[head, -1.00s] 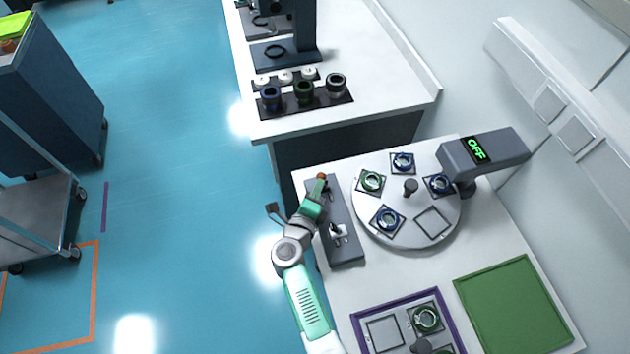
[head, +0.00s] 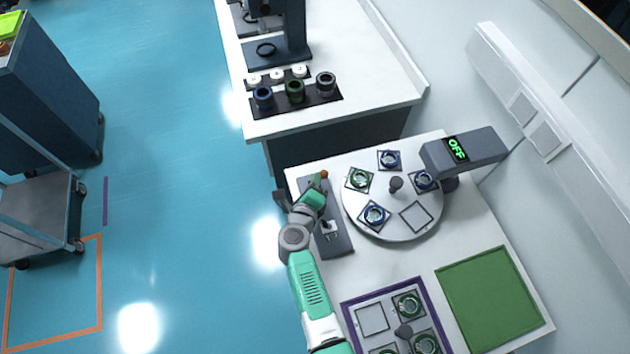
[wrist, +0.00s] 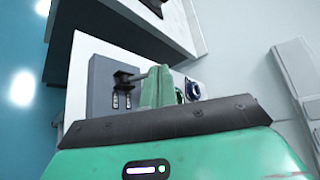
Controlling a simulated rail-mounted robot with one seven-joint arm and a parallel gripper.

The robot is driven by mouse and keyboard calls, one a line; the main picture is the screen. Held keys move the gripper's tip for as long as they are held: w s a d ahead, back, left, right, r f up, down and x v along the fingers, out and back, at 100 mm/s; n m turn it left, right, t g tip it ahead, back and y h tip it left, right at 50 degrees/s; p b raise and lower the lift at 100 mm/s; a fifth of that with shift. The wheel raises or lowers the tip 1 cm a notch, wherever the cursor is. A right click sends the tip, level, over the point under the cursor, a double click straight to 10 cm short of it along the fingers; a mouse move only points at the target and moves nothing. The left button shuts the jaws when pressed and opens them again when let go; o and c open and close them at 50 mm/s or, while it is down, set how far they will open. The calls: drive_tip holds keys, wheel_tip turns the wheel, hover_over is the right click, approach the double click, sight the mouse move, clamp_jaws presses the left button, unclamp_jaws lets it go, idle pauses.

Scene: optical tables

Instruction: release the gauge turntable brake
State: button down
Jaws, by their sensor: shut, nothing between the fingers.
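The gauge turntable (head: 408,222) is a pale round plate carrying several ringed pieces, with one empty square place. A grey panel (head: 338,243) lies along its left side. At the panel's far end, a lever with an orange-red knob (head: 324,174) stands beside my gripper (head: 318,190). My gripper is shut and empty, close against the lever; exact contact is hard to tell. In the wrist view, the shut green fingers (wrist: 160,86) partly hide the lever's rod (wrist: 139,76), which extends from a black pivot on the panel (wrist: 101,88).
A grey gauge head (head: 478,149) showing a green "OFF" overhangs the turntable's right side. A purple-rimmed tray (head: 348,313) and a green mat (head: 490,295) lie nearer. A second table (head: 370,85) with dark cups (head: 295,92) stands beyond. The floor at left is clear near the bench.

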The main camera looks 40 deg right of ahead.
drive_tip(key=s+d+r+p+v, duration=0.1)
drive_tip(key=p+v, duration=0.6)
drive_tip(key=v, duration=0.7)
drive_tip(key=shift+d+r, duration=0.25)
drive_tip(key=shift+r, duration=0.15)
drive_tip(key=shift+w, duration=0.1)
